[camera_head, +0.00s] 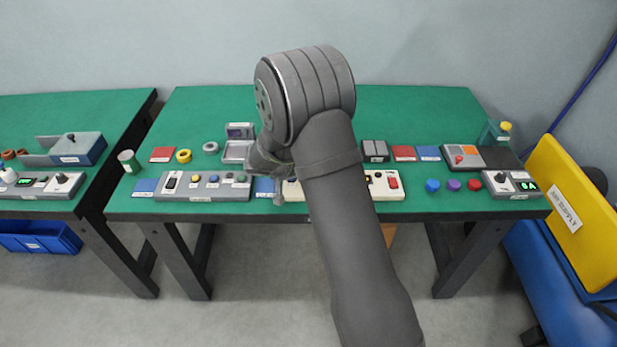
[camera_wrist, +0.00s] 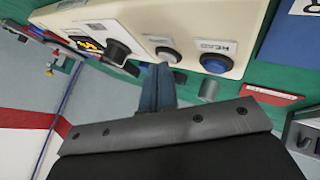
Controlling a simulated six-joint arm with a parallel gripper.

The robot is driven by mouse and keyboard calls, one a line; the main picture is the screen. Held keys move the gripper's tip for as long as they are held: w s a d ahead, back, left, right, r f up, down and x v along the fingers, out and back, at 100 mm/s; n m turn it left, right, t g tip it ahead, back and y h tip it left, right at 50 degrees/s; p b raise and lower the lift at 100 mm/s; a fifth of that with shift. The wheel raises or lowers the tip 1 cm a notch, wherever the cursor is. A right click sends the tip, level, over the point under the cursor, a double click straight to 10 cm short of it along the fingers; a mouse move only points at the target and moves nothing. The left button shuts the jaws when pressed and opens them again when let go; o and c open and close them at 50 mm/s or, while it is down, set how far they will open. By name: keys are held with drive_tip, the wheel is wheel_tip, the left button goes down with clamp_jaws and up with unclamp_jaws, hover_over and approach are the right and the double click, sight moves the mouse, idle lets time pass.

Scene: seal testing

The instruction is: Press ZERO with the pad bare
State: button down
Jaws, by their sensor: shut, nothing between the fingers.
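A cream console (camera_head: 388,188) stands at the front of the green table, its middle hidden behind my arm in the head view. In the wrist view the console (camera_wrist: 190,20) carries a lit orange display (camera_wrist: 88,44), a black knob (camera_wrist: 115,50), a whitish round button (camera_wrist: 168,54) and a blue button (camera_wrist: 216,64) beside a label that seems to say READ. I cannot read a ZERO label. My gripper (camera_wrist: 157,70) is shut and empty, its fingertips close to the whitish button; contact cannot be told. I cannot tell which surface is the pad.
A pale square tray (camera_head: 237,151) looks empty behind a grey button console (camera_head: 202,188). A red card (camera_wrist: 272,95) lies near the cream console in the wrist view. Blue, purple and red knobs (camera_head: 453,185) and a green-display box (camera_head: 514,184) stand at right.

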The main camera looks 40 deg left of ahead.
drive_tip(key=shift+r, duration=0.75)
drive_tip(key=shift+r, duration=2.5)
drive_tip(key=shift+f, duration=0.1)
wheel_tip(320, 180, up, 4)
